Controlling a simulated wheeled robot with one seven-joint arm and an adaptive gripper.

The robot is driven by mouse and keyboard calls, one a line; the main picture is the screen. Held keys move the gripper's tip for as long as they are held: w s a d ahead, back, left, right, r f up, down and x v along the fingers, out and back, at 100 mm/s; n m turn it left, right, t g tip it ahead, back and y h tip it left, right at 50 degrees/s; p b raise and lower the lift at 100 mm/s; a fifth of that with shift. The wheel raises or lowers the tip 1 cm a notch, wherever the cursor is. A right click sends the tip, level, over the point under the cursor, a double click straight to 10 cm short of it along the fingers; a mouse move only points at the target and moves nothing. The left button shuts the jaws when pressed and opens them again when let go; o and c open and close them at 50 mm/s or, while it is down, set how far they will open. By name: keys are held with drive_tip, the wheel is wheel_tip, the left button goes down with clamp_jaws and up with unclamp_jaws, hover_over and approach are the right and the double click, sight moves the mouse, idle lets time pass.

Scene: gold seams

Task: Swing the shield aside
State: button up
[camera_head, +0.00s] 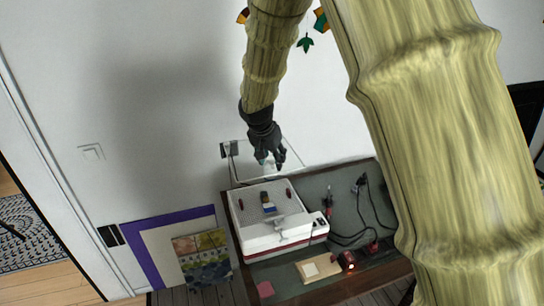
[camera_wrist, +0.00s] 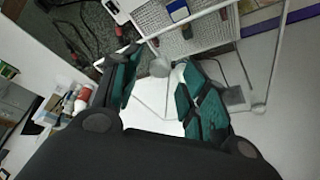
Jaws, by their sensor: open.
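A clear shield with a thin pale edge (camera_head: 300,158) stands behind the white machine in the head view. In the wrist view its thin pale frame (camera_wrist: 226,56) crosses in front of the machine's perforated top. A small grey rounded piece (camera_wrist: 160,67) shows between the fingertips, apparently a knob on the shield; I cannot tell whether a finger touches it. My dark gripper (camera_head: 268,158) is open at the shield, above the back of the machine. In the wrist view its teal-padded fingers (camera_wrist: 158,72) stand apart. Part of the shield is hidden behind my gripper.
Framed pictures (camera_head: 205,250) lean at the left.

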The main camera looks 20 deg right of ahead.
drive_tip(key=shift+w+d+f, duration=0.1)
drive_tip(key=shift+f, duration=0.3)
clamp_jaws()
drive_tip(key=shift+f, duration=0.1)
